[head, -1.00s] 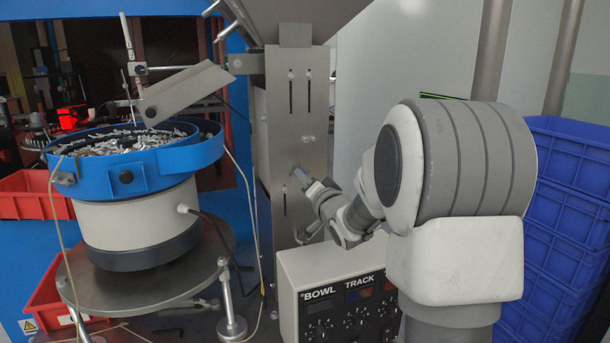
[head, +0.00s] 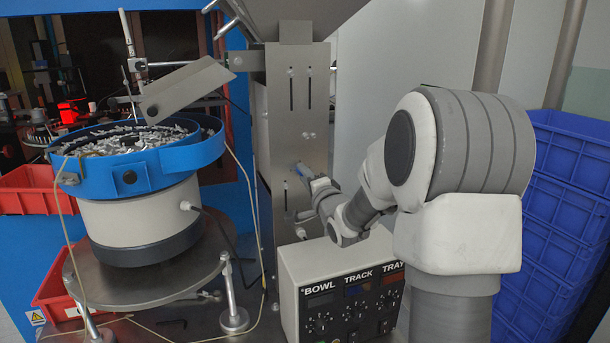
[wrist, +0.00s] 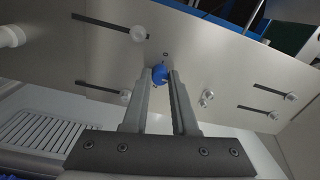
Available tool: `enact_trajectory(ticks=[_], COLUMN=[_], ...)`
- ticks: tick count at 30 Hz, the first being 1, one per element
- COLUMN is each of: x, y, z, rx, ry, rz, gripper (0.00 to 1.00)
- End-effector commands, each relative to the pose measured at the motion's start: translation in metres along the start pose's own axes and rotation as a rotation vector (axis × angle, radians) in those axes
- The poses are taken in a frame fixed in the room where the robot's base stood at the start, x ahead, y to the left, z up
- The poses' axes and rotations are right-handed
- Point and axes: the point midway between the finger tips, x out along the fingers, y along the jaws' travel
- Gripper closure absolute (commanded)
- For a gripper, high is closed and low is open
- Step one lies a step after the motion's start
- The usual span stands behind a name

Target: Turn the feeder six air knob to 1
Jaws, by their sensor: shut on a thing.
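The blue air knob (wrist: 160,74) sits on a steel plate (wrist: 215,75), seen in the wrist view between my gripper's fingertips. My gripper (wrist: 161,80) is shut on it, one finger on each side. In the head view my gripper (head: 303,174) reaches the steel plate (head: 292,130) from the right, and the fingers mostly hide the knob. A small dark mark is on the plate just above the knob in the wrist view; I cannot read the knob's setting.
Slots and pale round studs (wrist: 137,34) are on the plate around the knob. A control box (head: 345,290) marked BOWL, TRACK, TRAY stands below my forearm. A blue bowl feeder (head: 140,172) full of small parts is left. Blue crates (head: 565,220) are stacked right.

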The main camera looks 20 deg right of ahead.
Motion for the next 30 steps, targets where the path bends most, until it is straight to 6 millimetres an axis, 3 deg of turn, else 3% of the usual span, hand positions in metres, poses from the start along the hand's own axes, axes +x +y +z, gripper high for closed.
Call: enact_trajectory(ticks=[11, 12, 16, 26, 30], x=[0.0, 0.0, 0.0, -0.002, -0.014], y=[0.001, 0.001, 0.001, 0.0, 0.0], z=[0.001, 0.001, 0.001, 0.0, -0.001], rx=[0.003, 0.003, 0.003, 0.002, 0.002], ry=[-0.001, -0.001, -0.001, 0.0, 0.001], rz=[0.002, 0.002, 0.001, 0.001, 0.001], gripper=[1.0, 0.67, 0.44, 0.44, 0.44])
